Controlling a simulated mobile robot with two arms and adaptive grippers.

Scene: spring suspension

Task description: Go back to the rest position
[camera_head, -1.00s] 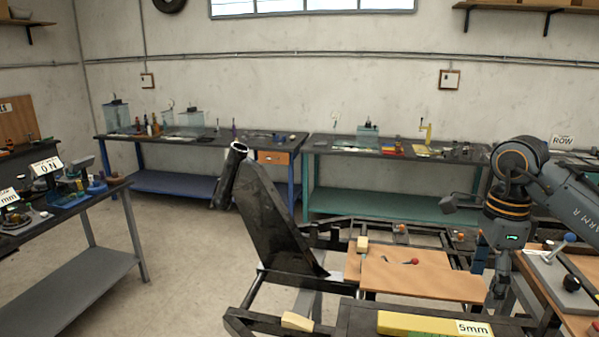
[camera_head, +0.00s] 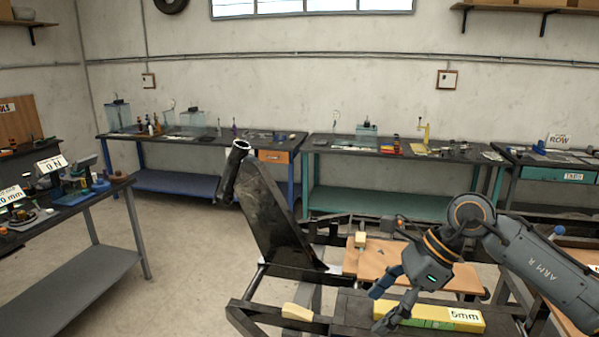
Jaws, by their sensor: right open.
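My right gripper (camera_head: 380,303) is at the lower middle right, with its arm coming in from the right edge. The fingers point down and left, in front of part of a yellow block (camera_head: 428,310) with a "5mm" label. I cannot tell if they touch it. A black metal frame (camera_head: 270,312) with a tall dark plate (camera_head: 270,215) stands left of the gripper. My left gripper is not in view.
An orange-brown board (camera_head: 362,258) lies on the frame behind the gripper. A pale wooden block (camera_head: 297,312) sits on the frame's front left. A grey bench (camera_head: 60,285) stands at left; a blue bench (camera_head: 175,184) and a green bench (camera_head: 380,203) line the wall. The floor between is clear.

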